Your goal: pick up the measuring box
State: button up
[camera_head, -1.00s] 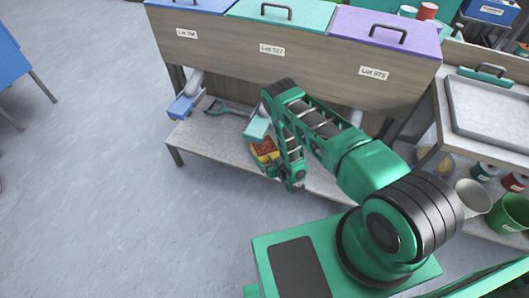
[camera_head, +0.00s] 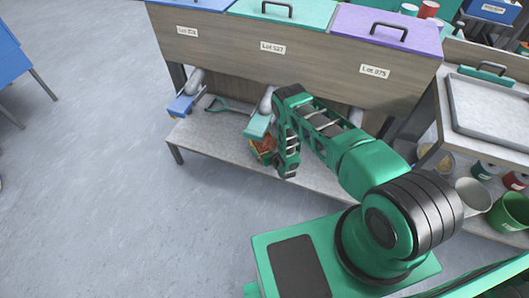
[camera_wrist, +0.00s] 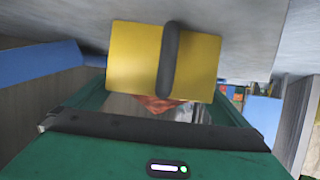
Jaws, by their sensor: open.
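The measuring box (camera_wrist: 130,62) shows in the wrist view as a yellow face with a dark upright handle (camera_wrist: 170,60). Reddish-orange powder (camera_wrist: 158,104) shows just below that face. In the head view the box (camera_head: 264,151) is small and partly hidden by my arm, at the low shelf's front under the teal chute. My gripper (camera_wrist: 160,96) is open, with its green fingers spread to either side in the wrist view. The yellow face and handle lie ahead of it, roughly centred. I cannot tell whether a finger touches the box. My fingertips are hidden in the head view.
The low grey shelf (camera_head: 222,135) runs under the wooden bin cabinet (camera_head: 222,55). A teal chute (camera_head: 258,126) hangs close above the box. A blue chute (camera_head: 184,105) and a green-handled tool (camera_head: 215,103) are to the left. The floor in front is clear.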

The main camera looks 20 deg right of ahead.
jog(key=shift+c, duration=0.6)
jog(key=c, duration=1.5)
jog(key=shift+w+r, duration=0.1)
jog(key=shift+c, duration=0.5)
